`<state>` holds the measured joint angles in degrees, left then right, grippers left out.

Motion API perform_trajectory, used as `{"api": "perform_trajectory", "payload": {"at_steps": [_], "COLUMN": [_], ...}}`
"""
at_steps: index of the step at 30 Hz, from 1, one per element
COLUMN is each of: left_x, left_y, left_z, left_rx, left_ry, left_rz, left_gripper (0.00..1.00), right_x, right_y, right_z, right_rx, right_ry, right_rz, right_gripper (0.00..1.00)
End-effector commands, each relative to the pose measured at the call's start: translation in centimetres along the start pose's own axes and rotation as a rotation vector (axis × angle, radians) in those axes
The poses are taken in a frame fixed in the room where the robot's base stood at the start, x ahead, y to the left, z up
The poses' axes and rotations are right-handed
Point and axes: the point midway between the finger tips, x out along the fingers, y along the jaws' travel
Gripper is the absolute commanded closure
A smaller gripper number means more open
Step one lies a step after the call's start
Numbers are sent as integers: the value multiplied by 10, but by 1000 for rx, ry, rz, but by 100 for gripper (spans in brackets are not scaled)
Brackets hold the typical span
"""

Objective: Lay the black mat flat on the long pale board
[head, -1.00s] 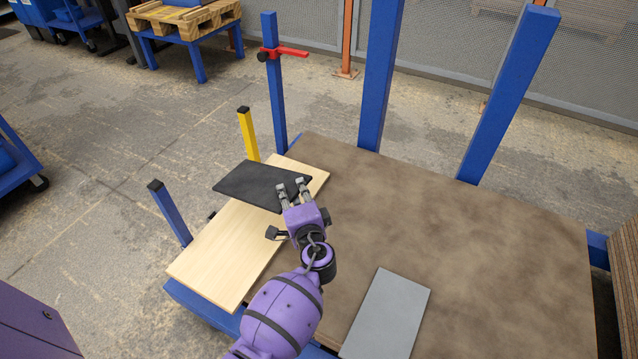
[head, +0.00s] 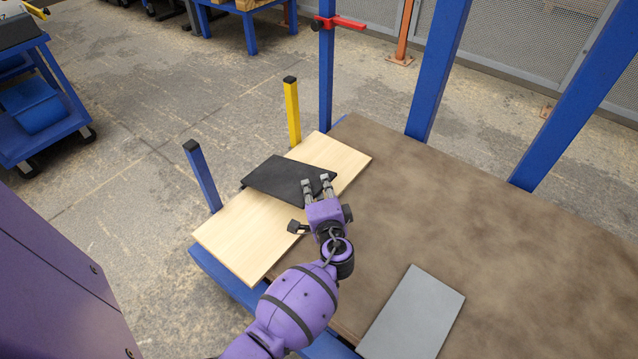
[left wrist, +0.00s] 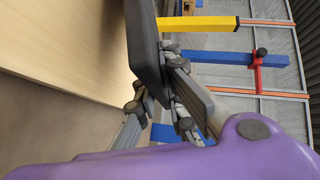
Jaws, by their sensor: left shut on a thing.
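The black mat (head: 285,176) is a thin dark rectangle over the middle and far part of the long pale board (head: 235,237). Its left corner sticks out past the board's left edge. My left gripper (head: 317,184) is shut on the mat's right end. In the left wrist view the mat (left wrist: 145,40) shows nearly edge-on in the fingers (left wrist: 155,92), with the pale board (left wrist: 60,40) beside it. I cannot tell whether the mat touches the board. My right gripper is not in view.
The board lies at the left edge of a brown-topped blue table (head: 450,210). A grey plate (head: 412,315) lies near the front. A yellow post (head: 292,112), a short blue post (head: 203,175) and a blue post with a red clamp (head: 340,22) stand nearby.

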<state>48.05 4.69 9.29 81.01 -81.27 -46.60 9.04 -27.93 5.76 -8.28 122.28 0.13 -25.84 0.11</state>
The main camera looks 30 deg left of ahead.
Motion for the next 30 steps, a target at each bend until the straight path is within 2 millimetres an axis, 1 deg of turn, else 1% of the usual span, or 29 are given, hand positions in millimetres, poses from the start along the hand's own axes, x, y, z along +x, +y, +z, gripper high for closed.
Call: {"api": "perform_trajectory", "payload": {"at_steps": [1, 5, 17, 30], "left_x": [2, 3, 3, 4], "left_y": [6, 11, 11, 16], "left_z": [1, 2, 2, 3], "left_rx": [1, 0, 0, 0], "left_ry": [0, 1, 1, 1], "left_rz": [-1, -2, -3, -3], "left_gripper": [100, 100, 100, 100], "right_x": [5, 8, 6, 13], "right_y": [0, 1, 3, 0], "right_z": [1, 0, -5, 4], "right_rx": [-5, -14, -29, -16], "right_ry": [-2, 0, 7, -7], "right_rz": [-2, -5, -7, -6], "right_gripper": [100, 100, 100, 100]}}
